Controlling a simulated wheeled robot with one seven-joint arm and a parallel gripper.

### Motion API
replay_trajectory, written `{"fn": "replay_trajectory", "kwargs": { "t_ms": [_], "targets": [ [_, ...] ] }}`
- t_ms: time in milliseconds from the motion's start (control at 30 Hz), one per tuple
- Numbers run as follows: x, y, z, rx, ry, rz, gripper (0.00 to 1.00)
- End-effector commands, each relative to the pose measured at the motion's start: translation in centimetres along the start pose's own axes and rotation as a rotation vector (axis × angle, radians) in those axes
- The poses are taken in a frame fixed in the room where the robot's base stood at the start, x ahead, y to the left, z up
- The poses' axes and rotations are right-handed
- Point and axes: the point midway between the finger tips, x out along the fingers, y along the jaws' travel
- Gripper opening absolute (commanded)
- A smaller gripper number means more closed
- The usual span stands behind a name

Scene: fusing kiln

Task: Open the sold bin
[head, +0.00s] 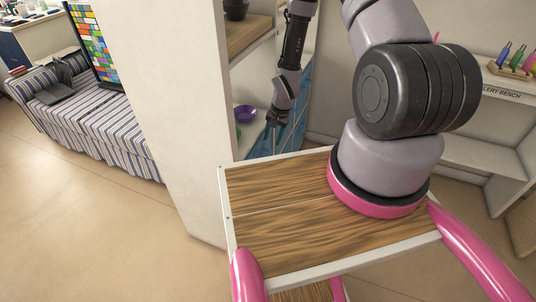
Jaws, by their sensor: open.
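My gripper (271,128) hangs down at the open side of a white shelf unit (180,110), with its jaws open and nothing seen between them. No bin marked sold can be picked out in the head view. A blue panel or surface with dark lines (299,118) shows beside and behind my gripper; I cannot tell whether it is part of a bin. I cannot tell whether my gripper touches it. My arm and the white unit's side hide part of that area.
A purple bowl (245,113) sits in the unit, left of my gripper. A dark pot (236,9) stands on the wooden shelf (248,32) above. A gallery bench (502,92) with colored bottles is at right. A striped-cloth table (95,127) stands left, with open floor (90,225) before it.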

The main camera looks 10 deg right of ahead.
Motion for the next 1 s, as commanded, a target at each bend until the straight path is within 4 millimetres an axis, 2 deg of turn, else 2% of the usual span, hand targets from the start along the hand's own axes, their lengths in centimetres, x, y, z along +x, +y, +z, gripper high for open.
{"fn": "replay_trajectory", "kwargs": {
  "t_ms": [300,500,700,967,1000],
  "targets": [
    [5.8,0.1,0.1,-0.002,-0.002,0.002,0.49],
    [8.7,0.0,0.1,-0.002,-0.001,0.001,0.49],
    [9.9,0.0,0.0,-0.002,0.0,0.001,0.49],
    [10.0,0.0,0.0,-0.001,0.0,0.001,0.49],
    [10.0,0.0,0.0,-0.001,0.0,0.001,0.34]
  ]
}}
